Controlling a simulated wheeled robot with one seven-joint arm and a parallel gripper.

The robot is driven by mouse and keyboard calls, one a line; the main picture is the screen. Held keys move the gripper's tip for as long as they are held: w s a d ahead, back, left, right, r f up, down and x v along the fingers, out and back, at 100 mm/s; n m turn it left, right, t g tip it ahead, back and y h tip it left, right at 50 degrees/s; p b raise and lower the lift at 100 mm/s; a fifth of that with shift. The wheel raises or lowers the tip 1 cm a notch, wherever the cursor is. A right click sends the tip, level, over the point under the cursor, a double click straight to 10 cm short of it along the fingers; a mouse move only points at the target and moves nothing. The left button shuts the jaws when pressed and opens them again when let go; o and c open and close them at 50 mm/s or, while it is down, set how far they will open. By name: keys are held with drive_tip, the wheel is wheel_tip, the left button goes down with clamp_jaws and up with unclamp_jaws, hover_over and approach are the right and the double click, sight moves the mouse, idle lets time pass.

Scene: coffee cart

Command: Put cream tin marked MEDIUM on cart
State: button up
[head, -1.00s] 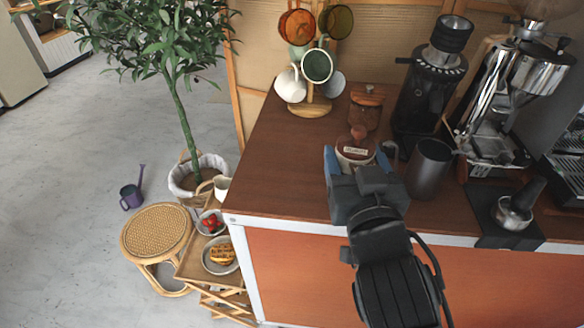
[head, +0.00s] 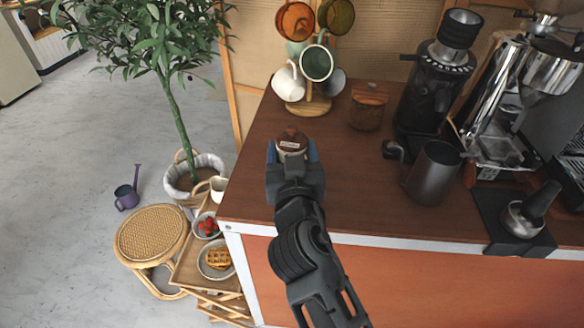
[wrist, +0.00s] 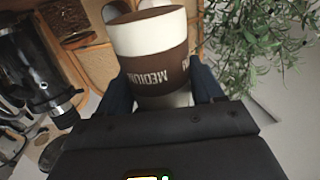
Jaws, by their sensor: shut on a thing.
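The cream tin (head: 291,146) has a reddish-brown lid with a knob. In the wrist view the tin (wrist: 155,75) is white with a brown band reading MEDIUM, upside down in the picture. My gripper (head: 292,158) is shut on it, with a blue finger at each side. The tin is over the left part of the brown counter; its height above the top is hard to tell. The small wooden cart (head: 190,270) stands low, left of the counter, carrying a bowl of strawberries (head: 206,226), a waffle plate (head: 216,261) and a cream-coloured jug (head: 217,187).
A mug tree (head: 312,104), brown canister (head: 367,110), grinder (head: 432,85), dark grey pitcher (head: 433,172) and espresso machine (head: 500,110) stand on the counter (head: 345,190). A rattan stool (head: 150,232) and potted plant (head: 180,115) flank the cart.

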drive_tip(key=shift+f, duration=2)
drive_tip(key=shift+f+b, duration=0.15)
drive_tip(key=shift+b, duration=0.25)
drive_tip(key=o, duration=1.4)
drive_tip(key=s, duration=0.4)
drive_tip(key=s+d+b, duration=0.1)
drive_tip(key=s, duration=0.3)
drive_tip(key=s+b, duration=0.1)
drive_tip(key=s, duration=0.3)
drive_tip(key=shift+d+r, duration=0.2)
drive_tip(key=shift+d, duration=0.15)
